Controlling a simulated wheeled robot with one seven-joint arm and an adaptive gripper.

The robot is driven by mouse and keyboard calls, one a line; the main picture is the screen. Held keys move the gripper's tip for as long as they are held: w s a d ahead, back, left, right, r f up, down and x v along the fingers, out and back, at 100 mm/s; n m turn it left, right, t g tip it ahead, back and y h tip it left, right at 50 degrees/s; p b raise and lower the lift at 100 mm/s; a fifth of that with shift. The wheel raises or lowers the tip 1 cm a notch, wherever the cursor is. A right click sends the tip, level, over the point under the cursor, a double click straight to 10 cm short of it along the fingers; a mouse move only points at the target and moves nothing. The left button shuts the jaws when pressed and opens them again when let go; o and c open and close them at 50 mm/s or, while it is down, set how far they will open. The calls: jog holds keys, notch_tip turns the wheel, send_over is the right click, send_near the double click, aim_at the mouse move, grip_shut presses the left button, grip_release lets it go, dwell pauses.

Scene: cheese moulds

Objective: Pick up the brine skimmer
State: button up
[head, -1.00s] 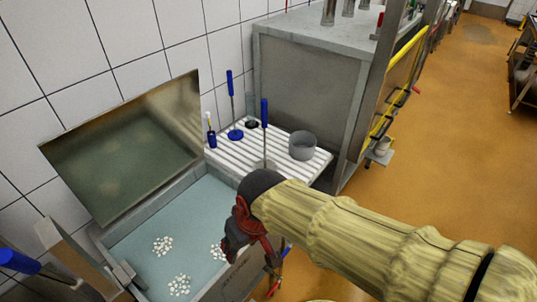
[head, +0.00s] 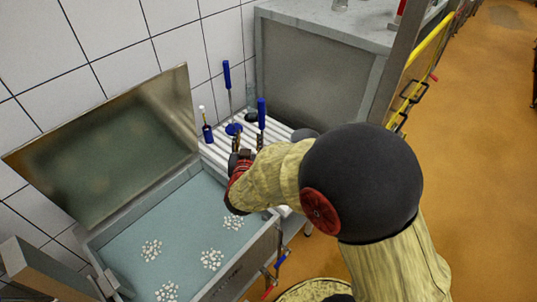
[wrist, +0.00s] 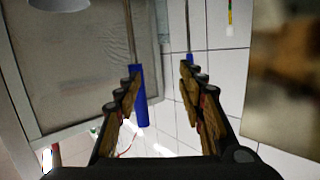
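Two upright tools with long blue handles stand on the white slatted drain board (head: 283,131). The nearer one, a blue handle on a thin rod (head: 262,113), also shows in the wrist view (wrist: 140,100). The farther one (head: 227,75) has a blue disc at its foot and also shows in the wrist view (wrist: 190,59). I cannot tell which is the brine skimmer. My gripper (head: 248,143) is open, fingers pointing at the board; in the wrist view (wrist: 160,78) the nearer handle is beside the left finger, contact unclear. The nearer tool's lower end is hidden.
A small blue item with a white top (head: 206,126) stands at the board's left. A brine tank (head: 172,210) with white curds and a raised lid (head: 110,145) is at left. A grey cabinet (head: 315,65) stands behind; my arm mostly hides a grey pot.

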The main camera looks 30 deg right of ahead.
aim_at(261, 110)
jog(key=d+r+t+h, duration=0.1)
jog(key=d+r+h, duration=0.25)
jog(key=r, duration=0.35)
jog(key=shift+m, duration=0.4)
jog(key=x, duration=0.4)
jog(key=b+x, duration=0.1)
jog(key=x, duration=0.2)
jog(key=shift+d+f, duration=0.15)
jog(key=shift+f, duration=0.2)
jog(key=shift+c, duration=1.3)
jog(key=c, duration=0.7)
jog(key=shift+r, duration=0.1)
grip_shut()
